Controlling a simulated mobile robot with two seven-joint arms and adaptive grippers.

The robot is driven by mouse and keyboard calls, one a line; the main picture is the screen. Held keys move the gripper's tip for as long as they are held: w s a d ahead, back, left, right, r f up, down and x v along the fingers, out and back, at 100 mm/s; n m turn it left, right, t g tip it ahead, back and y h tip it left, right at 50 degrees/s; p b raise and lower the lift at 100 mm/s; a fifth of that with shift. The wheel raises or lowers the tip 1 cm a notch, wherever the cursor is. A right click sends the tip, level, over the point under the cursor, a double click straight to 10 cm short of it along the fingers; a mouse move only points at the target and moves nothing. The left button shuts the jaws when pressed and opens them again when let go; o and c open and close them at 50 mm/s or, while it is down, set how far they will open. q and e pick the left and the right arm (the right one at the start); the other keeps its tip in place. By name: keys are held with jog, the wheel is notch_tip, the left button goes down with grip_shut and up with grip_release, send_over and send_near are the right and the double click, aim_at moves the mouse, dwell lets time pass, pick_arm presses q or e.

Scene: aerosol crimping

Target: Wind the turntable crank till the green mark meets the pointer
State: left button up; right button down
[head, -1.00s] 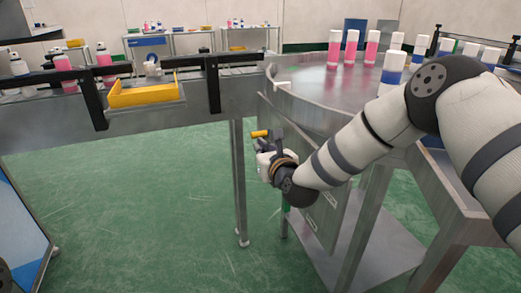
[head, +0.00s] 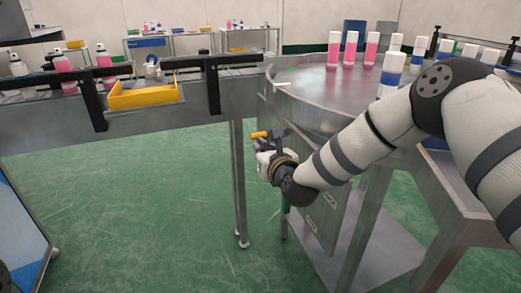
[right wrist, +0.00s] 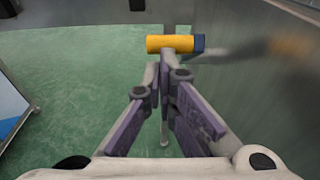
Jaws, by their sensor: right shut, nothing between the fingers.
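The metal turntable (head: 310,92) stands at the right with bottles and cans on it. A small green mark (head: 291,70) shows near its left rim. A white piece (head: 282,84), perhaps the pointer, sits at the rim just nearer than the mark. The crank's yellow handle (head: 259,134) is below the rim, and also shows in the right wrist view (right wrist: 168,43). My right gripper (head: 270,145) is at the crank, its fingers shut with nothing between them. In the right wrist view the fingertips (right wrist: 168,57) are right at the handle; contact is unclear. My left gripper is out of view.
A conveyor (head: 200,98) with a yellow tray (head: 143,95) runs at the left. Pink bottles (head: 333,52) and white-and-blue cans (head: 391,74) stand on the turntable. Metal legs (head: 238,180) stand beside the crank.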

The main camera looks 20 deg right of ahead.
aim_at(256, 134)
jog(key=shift+w+r, duration=0.2)
jog(key=shift+r, duration=0.4)
jog(key=shift+w+r, duration=0.35)
jog(key=shift+r, duration=0.45)
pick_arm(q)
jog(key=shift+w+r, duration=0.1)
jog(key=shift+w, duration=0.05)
pick_arm(e)
jog(key=shift+w+r+g, duration=0.7)
jog(key=shift+w+r, duration=0.1)
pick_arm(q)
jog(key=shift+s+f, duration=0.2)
pick_arm(e)
jog(key=shift+w+r, duration=0.45)
jog(key=shift+w, duration=0.1)
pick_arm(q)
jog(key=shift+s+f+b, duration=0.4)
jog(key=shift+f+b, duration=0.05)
pick_arm(e)
jog(key=shift+w+a+r, duration=0.1)
jog(key=shift+w+r, duration=0.2)
jog(key=shift+w, duration=0.25)
jog(key=shift+w+r, duration=0.3)
jog(key=shift+w, duration=0.2)
